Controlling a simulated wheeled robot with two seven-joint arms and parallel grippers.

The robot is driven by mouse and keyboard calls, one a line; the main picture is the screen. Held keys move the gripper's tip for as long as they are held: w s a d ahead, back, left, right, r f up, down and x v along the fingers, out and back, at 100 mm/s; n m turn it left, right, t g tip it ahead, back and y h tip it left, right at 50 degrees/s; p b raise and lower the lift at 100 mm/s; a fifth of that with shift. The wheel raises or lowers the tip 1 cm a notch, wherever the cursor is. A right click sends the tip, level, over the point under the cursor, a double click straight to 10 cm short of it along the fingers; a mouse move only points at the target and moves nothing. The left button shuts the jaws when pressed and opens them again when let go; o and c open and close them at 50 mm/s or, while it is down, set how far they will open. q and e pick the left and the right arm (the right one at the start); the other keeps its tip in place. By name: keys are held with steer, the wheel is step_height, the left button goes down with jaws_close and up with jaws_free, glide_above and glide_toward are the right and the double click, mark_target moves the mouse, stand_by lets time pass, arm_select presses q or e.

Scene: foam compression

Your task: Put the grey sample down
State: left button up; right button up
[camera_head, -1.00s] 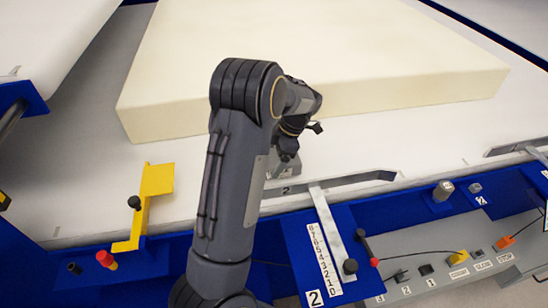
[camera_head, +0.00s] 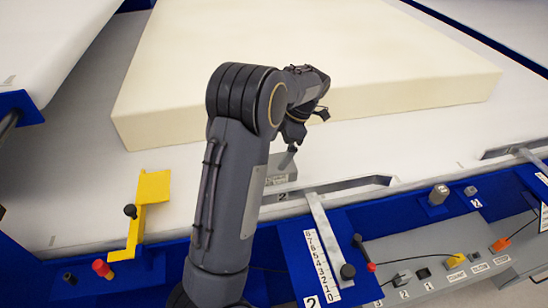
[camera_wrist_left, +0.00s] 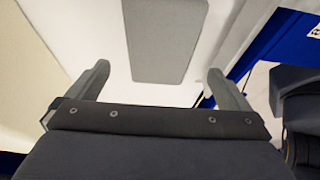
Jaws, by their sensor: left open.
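My right gripper is not in view.
A large cream foam slab (camera_head: 300,60) lies behind my left gripper. A yellow bracket (camera_head: 150,200) stands at the left. The grey guide (camera_head: 340,186) and blue front rail (camera_head: 400,215) run in front, with a grey control panel (camera_head: 440,262). White surface is clear right of the sample.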

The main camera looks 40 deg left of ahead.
arm_select(q)
steer(key=shift+d+r, duration=0.1)
steer(key=shift+r, duration=0.3)
steer(key=s+d+r+m+t+h, duration=0.2)
steer(key=s+d+m, duration=0.6)
steer(key=s+m, duration=0.4)
steer(key=s+d+r+m+t+h, duration=0.2)
steer(key=s+d+m+t+h, duration=0.2)
steer(key=s+d+m+t, duration=0.3)
steer(key=s+d+m, duration=0.2)
steer(key=s+m, duration=0.3)
steer(key=m, duration=0.2)
steer(key=shift+s+d+r+m+h, duration=0.2)
steer(key=shift+d+r+m+h, duration=0.1)
steer(key=shift+r, duration=0.05)
